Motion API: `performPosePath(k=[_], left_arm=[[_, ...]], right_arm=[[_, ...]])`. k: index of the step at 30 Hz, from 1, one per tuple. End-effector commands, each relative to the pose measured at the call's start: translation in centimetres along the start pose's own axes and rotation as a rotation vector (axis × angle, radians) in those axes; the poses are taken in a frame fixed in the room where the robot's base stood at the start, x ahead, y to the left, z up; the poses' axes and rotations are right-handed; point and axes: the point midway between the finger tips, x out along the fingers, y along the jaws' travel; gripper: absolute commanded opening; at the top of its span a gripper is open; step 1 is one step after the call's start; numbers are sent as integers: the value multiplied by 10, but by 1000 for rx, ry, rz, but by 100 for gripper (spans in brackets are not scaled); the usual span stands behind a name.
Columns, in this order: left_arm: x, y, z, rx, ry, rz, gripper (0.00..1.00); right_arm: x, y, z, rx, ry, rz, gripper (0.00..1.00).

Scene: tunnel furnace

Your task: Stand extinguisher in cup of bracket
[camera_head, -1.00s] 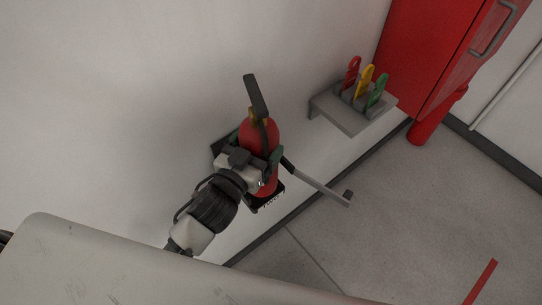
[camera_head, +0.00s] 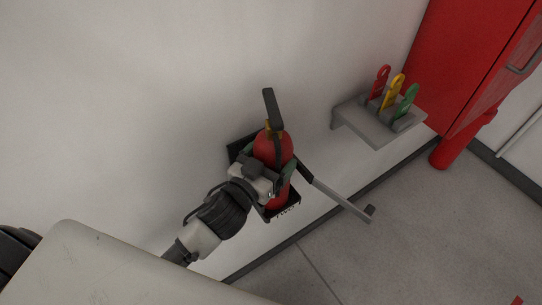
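The red fire extinguisher (camera_head: 285,149), with a black handle and hose on top, is against the wall in front of the black bracket (camera_head: 237,149). Its lower end is at the bracket's black cup (camera_head: 291,205); my gripper partly hides this, so I cannot tell whether it rests on the cup's floor. The bracket's grey strap arm (camera_head: 340,196) is swung out to the right. My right gripper is not in view.
A grey wall shelf (camera_head: 370,128) with red, yellow and green handled tools is to the right of the bracket. A red cabinet (camera_head: 465,65) and a red cylinder (camera_head: 458,142) stand beyond it.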

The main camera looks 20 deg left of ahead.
Motion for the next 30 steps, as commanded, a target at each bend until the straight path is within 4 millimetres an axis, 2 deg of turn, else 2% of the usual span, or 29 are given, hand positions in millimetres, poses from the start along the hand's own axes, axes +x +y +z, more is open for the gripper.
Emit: performPosePath(k=[1, 5, 6, 8, 17, 20, 30], left_arm=[[0, 0, -6, 1, 13, 2, 14], [0, 0, -3, 0, 12, 2, 14], [0, 0, 2, -1, -1, 0, 91], [0, 0, 2, 0, -1, 0, 100], [-2, 0, 0, -1, -1, 0, 100], [-14, 0, 3, -2, -3, 0, 100], [-84, 0, 4, -2, -4, -1, 100]], right_arm=[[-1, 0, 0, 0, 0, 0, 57], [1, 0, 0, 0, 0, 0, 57], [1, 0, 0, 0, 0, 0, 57], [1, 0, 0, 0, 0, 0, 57], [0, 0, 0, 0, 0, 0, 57], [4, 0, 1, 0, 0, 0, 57], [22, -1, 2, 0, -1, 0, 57]])
